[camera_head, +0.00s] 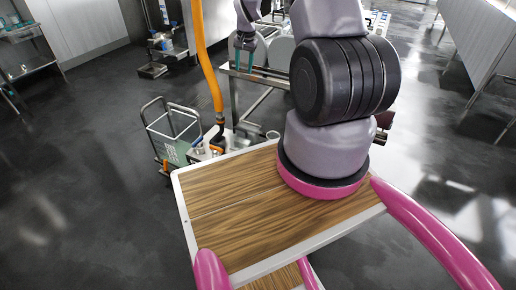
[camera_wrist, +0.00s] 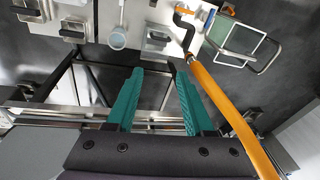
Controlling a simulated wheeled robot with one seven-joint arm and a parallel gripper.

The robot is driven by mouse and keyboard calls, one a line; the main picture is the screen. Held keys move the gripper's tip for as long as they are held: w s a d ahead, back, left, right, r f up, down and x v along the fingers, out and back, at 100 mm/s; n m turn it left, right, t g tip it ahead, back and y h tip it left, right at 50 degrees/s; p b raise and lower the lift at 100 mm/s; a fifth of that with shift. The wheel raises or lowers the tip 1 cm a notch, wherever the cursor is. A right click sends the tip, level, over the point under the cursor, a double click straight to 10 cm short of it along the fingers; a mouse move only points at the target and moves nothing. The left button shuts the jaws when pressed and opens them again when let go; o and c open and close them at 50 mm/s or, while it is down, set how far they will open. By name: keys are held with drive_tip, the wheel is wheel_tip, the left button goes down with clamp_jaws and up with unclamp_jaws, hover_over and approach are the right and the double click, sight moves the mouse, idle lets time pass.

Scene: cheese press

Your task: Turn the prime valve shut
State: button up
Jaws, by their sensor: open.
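My gripper (camera_wrist: 159,73) is open and empty, with its two teal fingers apart in the wrist view. In the head view it shows small (camera_head: 245,46) at the end of my arm. An orange hose (camera_wrist: 235,115) runs past the right finger to a dark bent fitting (camera_wrist: 184,22) on a white surface. In the head view the hose (camera_head: 201,55) hangs down to the white-topped equipment (camera_head: 215,146).
Metal blocks with handles (camera_wrist: 72,30) and a round pale cup (camera_wrist: 117,38) stand on the white surface. A wire-framed cart (camera_wrist: 238,42) is to the right; it also shows in the head view (camera_head: 172,130). A metal frame (camera_wrist: 90,85) lies below my fingers. Dark floor (camera_head: 90,190) is clear at left.

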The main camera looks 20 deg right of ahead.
drive_tip(key=s+d+f, duration=0.1)
drive_tip(key=s+f, duration=0.2)
drive_tip(key=f, duration=1.3)
drive_tip(key=s+f+m+g, duration=0.1)
drive_tip(key=s+f, duration=0.2)
drive_tip(key=f, duration=1.3)
drive_tip(key=s+d+f+g, duration=0.1)
drive_tip(key=s+f, duration=0.2)
drive_tip(key=f, duration=1.4)
drive_tip(key=shift+s+d+m, duration=0.1)
drive_tip(key=shift+d+m, duration=0.2)
drive_tip(key=shift+m, duration=0.1)
clamp_jaws()
